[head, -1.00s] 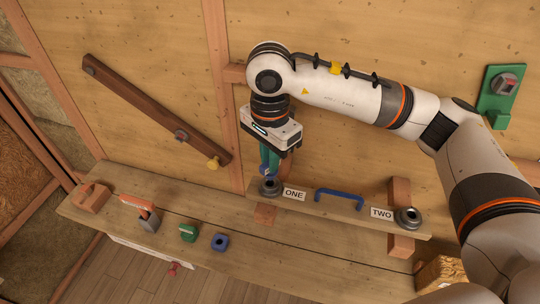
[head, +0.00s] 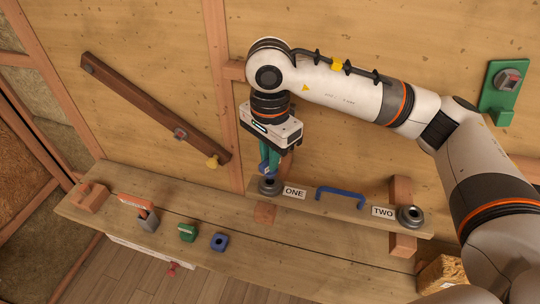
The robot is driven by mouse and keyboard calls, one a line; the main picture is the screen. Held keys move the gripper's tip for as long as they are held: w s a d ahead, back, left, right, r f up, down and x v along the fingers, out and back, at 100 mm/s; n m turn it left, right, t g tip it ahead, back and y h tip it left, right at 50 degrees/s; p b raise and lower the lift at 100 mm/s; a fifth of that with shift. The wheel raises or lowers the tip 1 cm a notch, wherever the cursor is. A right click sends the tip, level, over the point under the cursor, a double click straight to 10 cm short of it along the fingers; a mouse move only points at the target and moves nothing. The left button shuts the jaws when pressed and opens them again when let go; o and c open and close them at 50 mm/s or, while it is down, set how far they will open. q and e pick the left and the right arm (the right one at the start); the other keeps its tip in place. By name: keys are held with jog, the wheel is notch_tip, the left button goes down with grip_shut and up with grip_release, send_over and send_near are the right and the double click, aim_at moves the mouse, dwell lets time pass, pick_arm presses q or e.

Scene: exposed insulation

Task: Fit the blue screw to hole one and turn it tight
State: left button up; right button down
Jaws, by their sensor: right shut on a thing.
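My right gripper (head: 267,162) points down above hole one (head: 269,186), a grey round fitting at the left end of a wooden board. It is shut on the blue screw (head: 264,171), whose lower part shows just over the fitting. I cannot tell whether the screw tip is inside the hole. The ONE label (head: 294,193) is right beside the fitting. Hole two (head: 410,216), a similar grey fitting, is at the board's right end beside the TWO label (head: 382,212). My left gripper is not in view.
A blue handle (head: 340,193) rises from the board between the labels. A dark slanted bar (head: 135,95) is on the wall.

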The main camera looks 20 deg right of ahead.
dwell(0.7)
jog(key=shift+b, duration=0.45)
jog(key=shift+b, duration=0.35)
dwell(0.4)
jog(key=shift+f+b, duration=1.7)
jog(key=shift+b, duration=0.35)
jog(key=c, duration=1.3)
grip_release()
jog(key=shift+c, duration=0.2)
notch_tip(320, 180, up, 12)
jog(key=shift+r+b, duration=0.1)
jog(key=shift+b, duration=0.45)
